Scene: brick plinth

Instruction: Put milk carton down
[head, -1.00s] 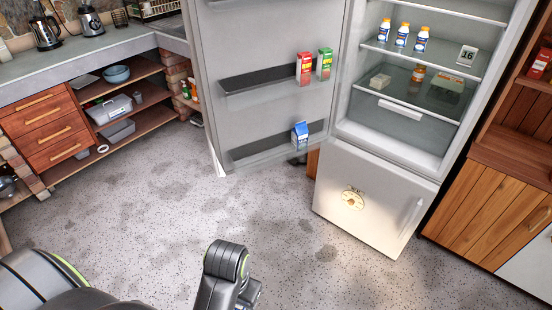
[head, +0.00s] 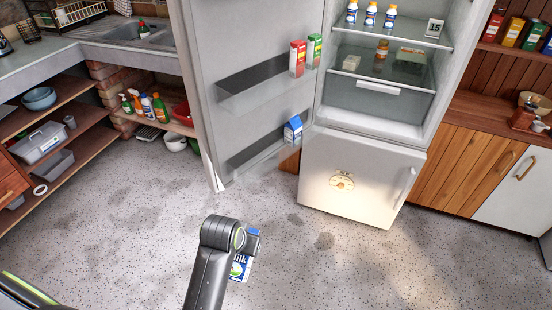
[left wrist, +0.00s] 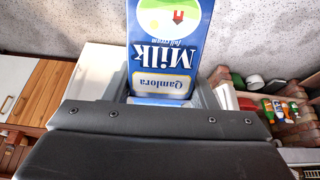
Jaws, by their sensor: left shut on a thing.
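A blue and white milk carton (head: 241,268) shows in the head view, partly hidden behind my left arm, above the speckled floor. In the left wrist view the carton (left wrist: 166,45) sits between the fingers of my left gripper (left wrist: 165,88), its lettering upside down in that picture. My left gripper (head: 251,243) is shut on it. The open fridge (head: 362,180) stands ahead, its door (head: 235,50) swung to the left. Another blue and white carton (head: 293,129) stands on the lower door shelf. My right gripper is not in view.
Red and green cartons (head: 298,58) stand on the upper door shelf. Small bottles (head: 371,15) stand on a fridge shelf. A wooden cabinet (head: 465,165) is at right, low shelves (head: 85,125) at left. The floor (head: 130,235) between is clear.

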